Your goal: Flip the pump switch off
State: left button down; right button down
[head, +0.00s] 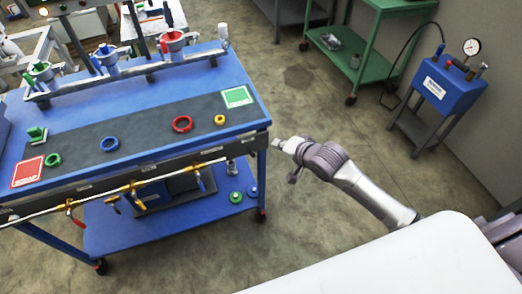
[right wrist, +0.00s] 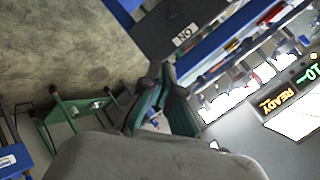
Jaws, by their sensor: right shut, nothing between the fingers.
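My right gripper (head: 281,144) is off the right end of the blue workbench, with open floor around it. In the right wrist view its dark fingers (right wrist: 158,70) come together at the tips, with nothing held. A dark panel with a white label (right wrist: 184,35), whose letters look like ON turned upside down, lies beyond the fingertips in that view. I cannot make out a switch lever on it. A dark machine with a blue base (head: 172,190), possibly the pump, sits on the bench's lower shelf; no switch is clear on it. My left gripper is not in view.
The blue bench (head: 256,108) carries colored rings and clamped fittings. Valves with red and yellow handles hang along its front pipe (head: 135,186). A blue gauge unit (head: 450,85) and a green cart (head: 385,55) stand at the back right. A white surface (head: 400,262) fills the lower right.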

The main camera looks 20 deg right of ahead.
aim_at(252, 153)
jog(key=x, duration=0.6)
jog(key=a+f, duration=0.1)
jog(key=s+a+f, duration=0.1)
jog(key=a, duration=0.1)
jog(key=shift+s+a, duration=0.1)
jog(key=shift+a, duration=0.1)
